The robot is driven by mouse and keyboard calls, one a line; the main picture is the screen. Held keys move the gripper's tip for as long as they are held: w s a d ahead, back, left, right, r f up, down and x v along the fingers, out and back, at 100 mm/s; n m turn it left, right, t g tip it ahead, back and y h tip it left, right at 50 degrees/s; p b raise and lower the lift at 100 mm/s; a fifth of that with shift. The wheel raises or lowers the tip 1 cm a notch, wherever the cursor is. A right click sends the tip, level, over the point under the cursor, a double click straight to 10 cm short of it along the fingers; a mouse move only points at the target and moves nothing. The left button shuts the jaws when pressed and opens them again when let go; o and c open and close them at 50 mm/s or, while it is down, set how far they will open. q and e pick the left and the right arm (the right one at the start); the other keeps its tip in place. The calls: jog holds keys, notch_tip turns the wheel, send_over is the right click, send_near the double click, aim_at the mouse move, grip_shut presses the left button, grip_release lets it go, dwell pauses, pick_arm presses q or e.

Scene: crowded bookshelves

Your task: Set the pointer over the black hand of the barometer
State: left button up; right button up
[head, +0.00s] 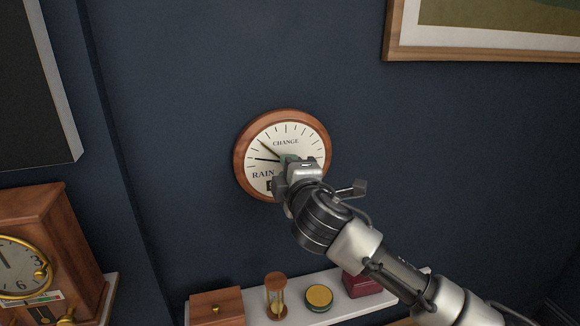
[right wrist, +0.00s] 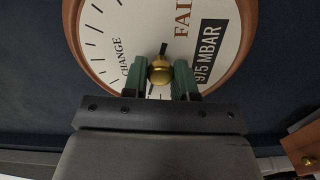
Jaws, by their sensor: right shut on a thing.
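The round barometer (head: 241,150) with a wooden rim hangs on the dark blue wall in the head view; its cream dial also shows in the right wrist view (right wrist: 215,12). Two thin dark hands fan out left of the centre: one hand (head: 270,148) points up and left, the other hand (head: 265,159) points nearly straight left toward RAIN. They stand apart by a small angle; which is the set pointer I cannot tell. My right gripper (head: 289,160) is shut on the brass centre knob (right wrist: 160,69), its green fingers either side. My left gripper is out of view.
Below, a white shelf (head: 258,312) holds a wooden box (head: 217,305), an hourglass (head: 276,296), a round yellow-topped tin (head: 318,297) and a dark red box (head: 357,284). A wooden clock (head: 50,225) stands at left, a framed picture (head: 480,56) hangs upper right.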

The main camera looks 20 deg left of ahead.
jog(key=n+p, duration=0.1)
jog(key=n, duration=0.4)
jog(key=shift+f+n, duration=0.1)
jog(key=shift+n, duration=0.2)
dwell(0.4)
jog(key=o, duration=0.9)
jog(key=shift+s+d, duration=0.1)
jog(key=shift+b+v, duration=2.2)
jog(key=shift+v, duration=3.1)
